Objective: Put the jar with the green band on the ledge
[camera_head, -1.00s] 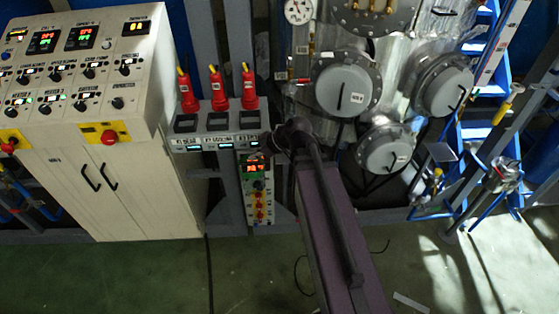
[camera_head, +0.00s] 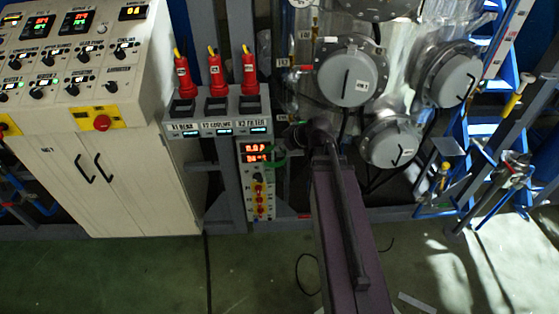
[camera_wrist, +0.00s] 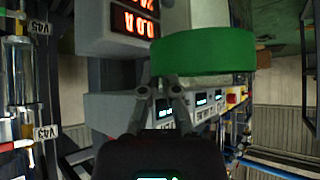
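The jar with the green band (camera_wrist: 204,53) is large in the wrist view, at the upper middle, with its pale body above the band and cut off by the picture edge. In the head view a thin green arc (camera_head: 281,163) shows just left of my gripper, by the red display. My gripper (camera_wrist: 160,88) has its fingertips close together at the lower left edge of the band. I cannot tell whether they touch or hold the jar. In the head view my gripper (camera_head: 296,136) is small and dark, largely hidden by my arm. I cannot make out which surface is the ledge.
A grey rack (camera_head: 221,128) with three red-handled tools stands behind, left of my arm. Below it is a panel (camera_head: 257,185) with red digits. A cream control cabinet (camera_head: 110,185) stands left, and a metal vessel with round covers (camera_head: 352,75) stands right. Green floor lies in front.

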